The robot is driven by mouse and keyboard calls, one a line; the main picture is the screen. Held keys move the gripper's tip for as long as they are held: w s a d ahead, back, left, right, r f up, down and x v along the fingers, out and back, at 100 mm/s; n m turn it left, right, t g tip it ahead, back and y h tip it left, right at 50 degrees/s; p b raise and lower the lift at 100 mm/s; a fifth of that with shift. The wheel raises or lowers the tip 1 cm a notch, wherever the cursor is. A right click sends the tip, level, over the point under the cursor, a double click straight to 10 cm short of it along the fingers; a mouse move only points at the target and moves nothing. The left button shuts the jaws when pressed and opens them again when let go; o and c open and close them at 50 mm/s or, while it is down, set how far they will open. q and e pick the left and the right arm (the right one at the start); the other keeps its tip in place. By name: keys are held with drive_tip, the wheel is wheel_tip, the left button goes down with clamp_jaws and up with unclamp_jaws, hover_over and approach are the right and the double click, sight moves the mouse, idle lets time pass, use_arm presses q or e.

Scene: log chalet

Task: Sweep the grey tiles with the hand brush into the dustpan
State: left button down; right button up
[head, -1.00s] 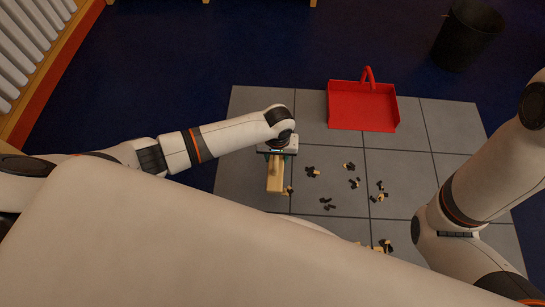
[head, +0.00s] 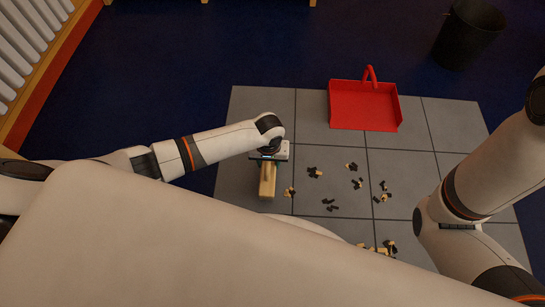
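The red dustpan (head: 364,106) lies on the far part of the grey tiles (head: 240,113), its handle pointing away from me. Several small clumps of black and tan debris (head: 357,183) are scattered over the middle and near tiles. The wooden hand brush (head: 267,180) is under my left gripper (head: 268,158), over the tiles left of the debris. The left gripper appears shut on the brush; its fingers are mostly hidden. One debris piece (head: 289,192) is just right of the brush. My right arm is at the right, its gripper out of view.
A dark bin (head: 467,35) stands on the blue floor (head: 200,60) at the upper right. A white radiator (head: 30,50) is at the upper left. Tiles between the debris and dustpan are clear. My own body hides the near area.

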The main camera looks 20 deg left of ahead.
use_arm(q)
drive_tip(key=shift+f, duration=0.25)
idle(0.5)
drive_tip(key=shift+f+b, duration=0.35)
drive_tip(key=shift+f, duration=0.15)
